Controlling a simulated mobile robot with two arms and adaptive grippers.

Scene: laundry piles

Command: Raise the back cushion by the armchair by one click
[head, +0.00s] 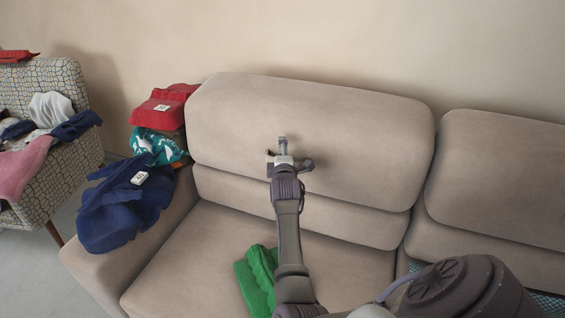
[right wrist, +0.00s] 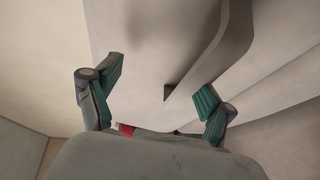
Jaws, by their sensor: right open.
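The back cushion (head: 350,130) by the armchair is the left one of the sofa, a thick beige pad above a lower beige back band (head: 320,215). My right gripper (head: 283,148) is in front of the middle of this cushion in the head view; I cannot tell whether it touches it. In the right wrist view my right gripper (right wrist: 158,92) has its two teal-padded fingers wide apart, with nothing gripped between them. Beige upholstery with a long edge (right wrist: 210,60) shows beyond the fingers. My left gripper is not in view.
The patterned armchair (head: 75,160), piled with clothes, stands at the left. Red (head: 160,108), teal (head: 160,145) and blue (head: 115,215) laundry lies on the sofa's left arm. A green cloth (head: 257,280) lies on the seat. A second back cushion (head: 500,175) is at the right.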

